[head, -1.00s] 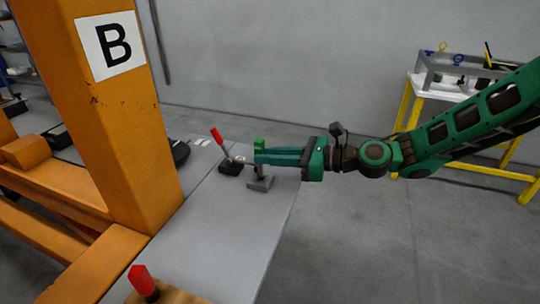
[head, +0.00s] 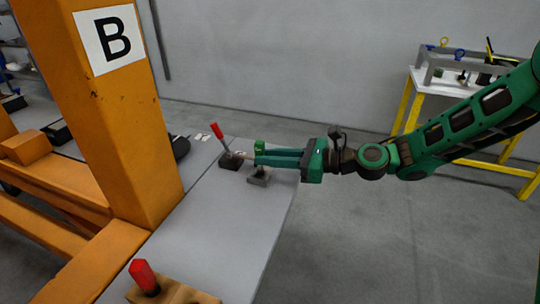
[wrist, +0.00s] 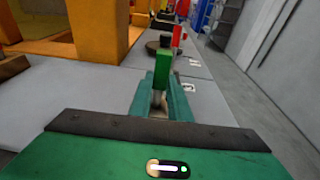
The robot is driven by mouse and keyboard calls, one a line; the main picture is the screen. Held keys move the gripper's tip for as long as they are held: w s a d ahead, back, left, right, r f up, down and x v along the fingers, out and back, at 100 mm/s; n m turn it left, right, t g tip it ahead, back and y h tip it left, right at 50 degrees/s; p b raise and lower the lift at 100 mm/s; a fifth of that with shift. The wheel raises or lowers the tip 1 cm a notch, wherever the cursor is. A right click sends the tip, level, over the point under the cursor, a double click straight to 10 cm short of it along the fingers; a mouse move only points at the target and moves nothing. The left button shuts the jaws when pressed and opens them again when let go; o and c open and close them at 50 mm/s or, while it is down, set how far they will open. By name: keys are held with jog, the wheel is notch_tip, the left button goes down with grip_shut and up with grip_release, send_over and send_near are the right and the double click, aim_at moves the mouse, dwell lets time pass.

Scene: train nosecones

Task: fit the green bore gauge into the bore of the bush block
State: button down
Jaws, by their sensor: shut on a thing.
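The green bore gauge (head: 260,146) stands upright between my fingertips, its green top showing above them. It also shows in the wrist view (wrist: 163,66). My gripper (head: 259,157) is shut on it. A short darker part shows between the fingers and the block. I cannot tell whether the gauge's lower end is inside the bore; the fingers and the steep angle hide it. In the wrist view the block is mostly hidden behind the fingers.
A red-handled tool on a dark base (head: 229,161) stands just left of my fingertips. An orange post marked B (head: 125,120) rises at the left. Another red handle (head: 144,276) stands on a wooden block in front. The bench (head: 215,225) between is clear.

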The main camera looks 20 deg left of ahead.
jog(key=shift+f, duration=0.25)
jog(key=c, duration=1.6)
grip_release()
jog(key=shift+o, duration=0.2)
jog(key=shift+f, duration=0.1)
jog(key=shift+d, duration=0.1)
jog(key=d+r, duration=0.2)
jog(key=d, duration=0.8)
jog(key=shift+s+d, duration=0.2)
jog(key=shift+d, duration=0.05)
jog(key=shift+f, duration=0.1)
